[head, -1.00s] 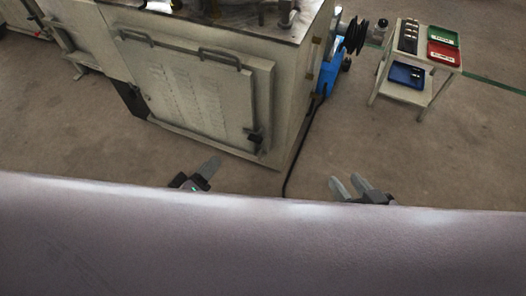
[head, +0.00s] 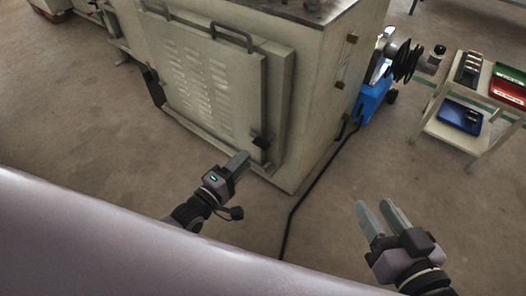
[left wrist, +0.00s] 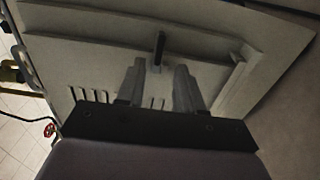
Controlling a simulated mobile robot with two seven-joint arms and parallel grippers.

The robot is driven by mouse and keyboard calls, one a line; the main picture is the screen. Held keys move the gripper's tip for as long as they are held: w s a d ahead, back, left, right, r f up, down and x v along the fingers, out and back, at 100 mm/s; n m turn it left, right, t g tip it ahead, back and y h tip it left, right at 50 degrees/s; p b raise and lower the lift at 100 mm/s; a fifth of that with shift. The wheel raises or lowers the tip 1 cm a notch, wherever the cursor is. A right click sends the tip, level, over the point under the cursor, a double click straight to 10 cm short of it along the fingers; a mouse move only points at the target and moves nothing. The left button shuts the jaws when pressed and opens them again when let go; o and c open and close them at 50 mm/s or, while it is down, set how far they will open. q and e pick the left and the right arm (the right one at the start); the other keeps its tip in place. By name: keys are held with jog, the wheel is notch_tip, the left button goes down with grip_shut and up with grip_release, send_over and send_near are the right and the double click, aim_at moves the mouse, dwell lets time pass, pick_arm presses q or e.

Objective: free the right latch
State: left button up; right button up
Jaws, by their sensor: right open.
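The right latch (head: 261,141) is a small dark piece at the lower right edge of a pale vented panel (head: 205,85) on the machine's side. My left gripper (head: 238,163) is below and a little left of this latch in the head view, apart from it. In the left wrist view its two fingers (left wrist: 160,85) are spread with nothing between them. A dark upright latch (left wrist: 159,46) shows beyond the fingertips, near the gap's line. Another dark piece (head: 150,76) shows at the panel's left edge. My right gripper (head: 378,217) is open and empty over the floor, right of the machine.
The panel has two dark handles along its top (head: 232,36). A black cable (head: 308,188) runs down the floor between my grippers. A blue unit with a reel (head: 374,98) and a cart (head: 451,128) with colored trays stand to the right. The floor in front is mostly clear.

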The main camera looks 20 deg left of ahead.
aim_at(258, 146)
pick_arm(q)
jog(key=shift+b+x, duration=1.3)
jog(key=shift+x, duration=2.15)
pick_arm(e)
jog(key=shift+s+d+r+n+t, duration=0.15)
jog(key=shift+s+d+n+t, duration=0.15)
jog(key=shift+d+n+t, duration=0.3)
jog(key=shift+d, duration=0.1)
pick_arm(q)
grip_shut()
